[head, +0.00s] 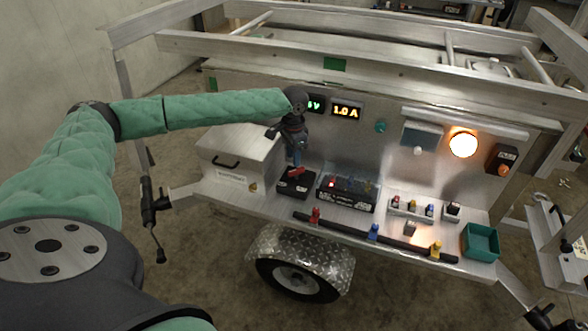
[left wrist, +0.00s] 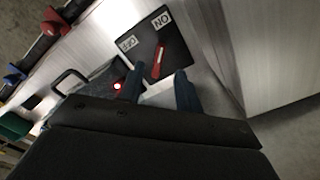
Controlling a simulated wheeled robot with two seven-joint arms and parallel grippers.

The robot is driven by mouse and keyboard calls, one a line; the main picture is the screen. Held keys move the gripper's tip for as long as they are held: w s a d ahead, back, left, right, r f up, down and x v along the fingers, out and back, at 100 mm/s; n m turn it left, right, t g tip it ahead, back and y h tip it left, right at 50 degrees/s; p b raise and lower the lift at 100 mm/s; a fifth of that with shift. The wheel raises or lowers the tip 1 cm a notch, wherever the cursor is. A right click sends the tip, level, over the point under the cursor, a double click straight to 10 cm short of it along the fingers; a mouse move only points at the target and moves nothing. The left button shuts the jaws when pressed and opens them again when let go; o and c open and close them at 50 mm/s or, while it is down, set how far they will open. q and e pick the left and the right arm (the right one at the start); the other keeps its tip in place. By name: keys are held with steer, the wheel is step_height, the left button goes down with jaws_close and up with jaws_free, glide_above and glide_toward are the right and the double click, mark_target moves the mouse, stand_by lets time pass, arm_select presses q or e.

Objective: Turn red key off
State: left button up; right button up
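The red key (head: 296,172) sits on top of a black switch box (head: 284,188) on the trailer's metal shelf. In the left wrist view the red key (left wrist: 157,62) lies on the black box (left wrist: 178,52), with a white ON label at one corner and a smaller label, seemingly OFF, to its left. My left gripper (head: 296,155) points down just above the key. In the left wrist view its two fingers (left wrist: 160,83) are apart with nothing between their tips, and the key lies just beyond the gap. My right gripper is not in view.
A silver case (head: 240,150) stands left of the switch box. A black panel with a lit red light and switches (head: 347,193) is close on the right. Behind are lit displays (head: 346,111) and a glowing lamp (head: 463,145). A teal bin (head: 481,243) sits far right.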

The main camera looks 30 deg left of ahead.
mark_target(294, 170)
arm_select(q)
steer(key=shift+f+p, duration=0.4)
steer(key=shift+f, duration=2.6)
jaws_close()
